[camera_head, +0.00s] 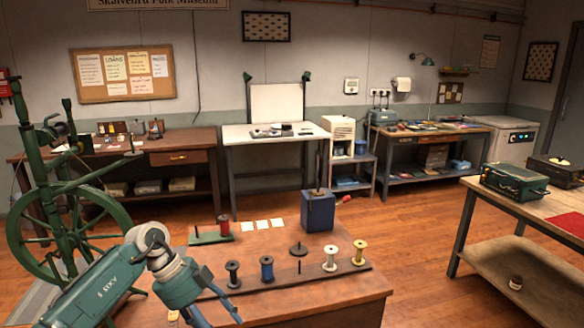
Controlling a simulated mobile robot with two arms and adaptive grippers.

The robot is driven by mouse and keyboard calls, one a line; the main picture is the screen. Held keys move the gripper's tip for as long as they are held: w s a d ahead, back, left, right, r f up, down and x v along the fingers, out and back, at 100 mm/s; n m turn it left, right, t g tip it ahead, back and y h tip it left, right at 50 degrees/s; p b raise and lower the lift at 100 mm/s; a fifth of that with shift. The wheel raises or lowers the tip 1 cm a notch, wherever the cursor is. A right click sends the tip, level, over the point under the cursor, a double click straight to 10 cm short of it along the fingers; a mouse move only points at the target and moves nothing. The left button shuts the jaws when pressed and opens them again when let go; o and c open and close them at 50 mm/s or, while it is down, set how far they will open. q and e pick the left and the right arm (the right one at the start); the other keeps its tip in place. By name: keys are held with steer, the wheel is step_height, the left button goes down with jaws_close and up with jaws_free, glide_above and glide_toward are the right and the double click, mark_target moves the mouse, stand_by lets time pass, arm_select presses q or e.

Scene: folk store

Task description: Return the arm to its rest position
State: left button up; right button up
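My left arm reaches in from the lower left, over the near end of the brown table (345,290). My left gripper (210,312) points down near the table's front left part, at the bottom edge of the picture. Its fingers are partly cut off by that edge, so whether they are open or shut is unclear. No held object can be made out. A small pale thing (173,317) shows just left of the gripper, mostly hidden. My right arm and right gripper are not in view.
A rack (345,268) on the table bears black, blue, pale and yellow spools. Behind it are a red spool (223,225), white cards (262,224) and a blue box (318,211). A green spinning wheel (60,215) stands left of the arm.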

arm_select(q)
steer(key=w+d+f+n+t+h, duration=0.3)
steer(key=d+f+n+t+h, duration=0.35)
steer(key=d+f+h, duration=0.4)
steer(key=s+a+f+n+t+y, duration=0.2)
steer(key=s+a+f+n+y, duration=0.15)
steer(key=f, duration=0.55)
steer(key=s+a+f+n+t+y, duration=0.2)
steer(key=a+f+n+y, duration=0.25)
steer(key=f, duration=0.45)
steer(key=s+a+f+n+t+y, duration=0.1)
steer(key=s+a+f+n+y, duration=0.3)
steer(key=f, duration=0.5)
steer(key=s+a+f+n+g+y, duration=0.1)
steer(key=s+a+f+g+y, duration=0.15)
steer(key=s+f, duration=0.6)
steer(key=s+a+f+n+g+y, duration=0.1)
steer(key=s+a+f+n+g, duration=0.15)
steer(key=s+f, duration=0.6)
steer(key=s+f+g, duration=0.1)
steer(key=s+g, duration=0.1)
steer(key=s, duration=1.1)
steer(key=s+a+f+n+g+y, duration=0.1)
steer(key=s+f+g, duration=0.1)
steer(key=s, duration=1.1)
steer(key=shift+s+g, duration=0.3)
steer(key=shift+g, duration=0.05)
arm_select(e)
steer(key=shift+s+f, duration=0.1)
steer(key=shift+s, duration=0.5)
